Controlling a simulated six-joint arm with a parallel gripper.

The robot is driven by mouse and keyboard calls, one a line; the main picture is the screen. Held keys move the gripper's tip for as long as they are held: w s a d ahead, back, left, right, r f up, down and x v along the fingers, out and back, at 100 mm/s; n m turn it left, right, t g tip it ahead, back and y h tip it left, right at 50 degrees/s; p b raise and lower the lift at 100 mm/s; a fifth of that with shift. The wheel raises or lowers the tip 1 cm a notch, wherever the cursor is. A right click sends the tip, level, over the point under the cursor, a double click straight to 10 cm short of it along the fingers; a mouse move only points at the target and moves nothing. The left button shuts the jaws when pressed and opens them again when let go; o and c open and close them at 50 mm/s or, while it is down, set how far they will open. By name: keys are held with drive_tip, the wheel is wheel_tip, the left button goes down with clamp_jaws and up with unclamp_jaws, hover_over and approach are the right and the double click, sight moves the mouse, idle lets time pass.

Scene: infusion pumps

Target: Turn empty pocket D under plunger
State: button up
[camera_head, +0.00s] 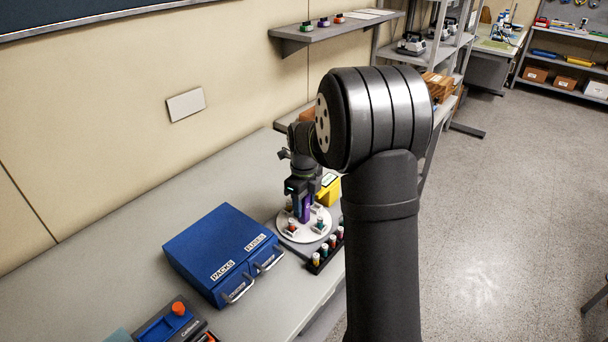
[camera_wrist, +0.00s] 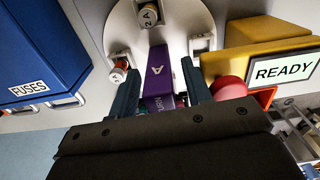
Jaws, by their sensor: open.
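A round white turntable (camera_head: 289,237) stands on the bench; it also shows in the wrist view (camera_wrist: 190,12). It carries small vials, one marked 2 A (camera_wrist: 148,15) and one with an orange band (camera_wrist: 118,72). A white pocket (camera_wrist: 200,42) on its right looks empty; I cannot read which is pocket D. A purple handle marked TURN (camera_wrist: 159,80) rises from the turntable. My gripper (camera_wrist: 160,86) is open, its fingers on either side of the handle; whether they touch is unclear. A red round part (camera_wrist: 228,88), possibly the plunger, is beside the yellow unit.
The yellow unit (camera_head: 329,190) has a screen reading READY (camera_wrist: 284,69). A blue cabinet (camera_head: 215,250) with PACKS and FUSES drawers stands left of the turntable. A black rack (camera_head: 312,266) of capped vials lies in front. A blue device (camera_head: 165,325) is at lower left.

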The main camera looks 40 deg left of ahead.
drive_tip(key=n, duration=1.3)
drive_tip(key=shift+n, duration=0.3)
drive_tip(key=n, duration=0.3)
drive_tip(key=shift+n, duration=0.3)
wheel_tip(320, 180, up, 17)
drive_tip(key=shift+r, duration=0.2)
